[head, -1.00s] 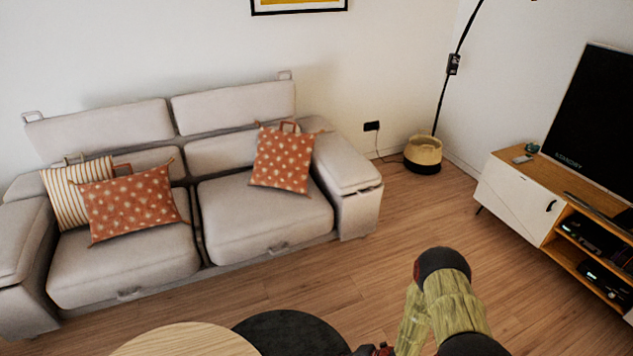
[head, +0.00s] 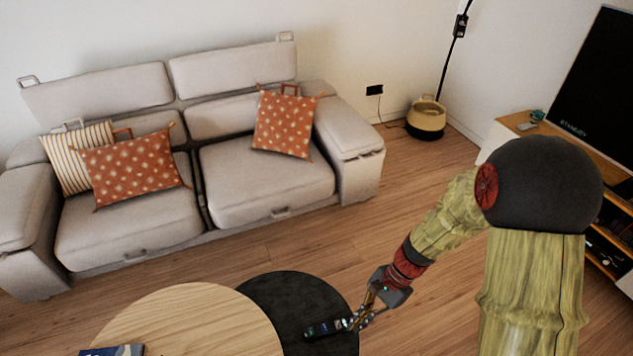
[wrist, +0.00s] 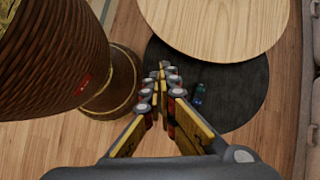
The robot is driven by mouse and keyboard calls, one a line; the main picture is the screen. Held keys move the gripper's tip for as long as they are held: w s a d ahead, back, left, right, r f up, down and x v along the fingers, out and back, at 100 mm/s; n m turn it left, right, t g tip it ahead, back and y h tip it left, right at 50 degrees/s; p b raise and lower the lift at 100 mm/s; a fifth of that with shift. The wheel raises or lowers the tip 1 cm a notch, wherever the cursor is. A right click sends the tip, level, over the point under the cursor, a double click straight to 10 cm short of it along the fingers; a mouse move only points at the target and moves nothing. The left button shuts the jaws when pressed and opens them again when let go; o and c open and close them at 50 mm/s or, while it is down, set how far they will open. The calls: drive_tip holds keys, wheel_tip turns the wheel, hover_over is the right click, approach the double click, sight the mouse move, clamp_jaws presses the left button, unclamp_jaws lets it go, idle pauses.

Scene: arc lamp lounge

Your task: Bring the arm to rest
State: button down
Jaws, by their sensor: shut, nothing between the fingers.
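My arm reaches in from the right of the head view, bent down toward the low tables. My gripper (head: 350,323) is shut and empty, over the dark round tabletop (head: 262,288). A small dark object with blue-green marks (head: 322,329) shows just past the fingertips in the head view. In the wrist view my gripper (wrist: 163,76) points toward the dark tabletop (wrist: 228,108), and the small object (wrist: 198,94) lies on that top, to the right of the fingers and apart from them.
A round wooden tabletop (head: 190,318) overlaps the dark one, with a book (head: 112,350) at its front edge. A grey sofa (head: 265,190) with cushions stands behind. A basket (head: 426,120) and a TV cabinet (head: 515,127) are at the right. Floor (head: 400,190) between them is clear.

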drive_tip(key=s+d+r+n+t+h, duration=0.2)
drive_tip(key=r+n+t, duration=0.1)
drive_tip(key=r, duration=0.7)
drive_tip(key=s+d+r+n+t+h, duration=0.2)
drive_tip(key=d+r+n+t, duration=0.1)
drive_tip(key=r, duration=0.7)
drive_tip(key=s+d+r+n+t+h, duration=0.1)
drive_tip(key=s+d+r+n+t, duration=0.2)
drive_tip(key=r, duration=0.7)
drive_tip(key=shift+r+n+h, duration=0.15)
drive_tip(key=shift+n+h, duration=0.25)
drive_tip(key=shift+n, duration=0.5)
drive_tip(key=shift+w, duration=0.1)
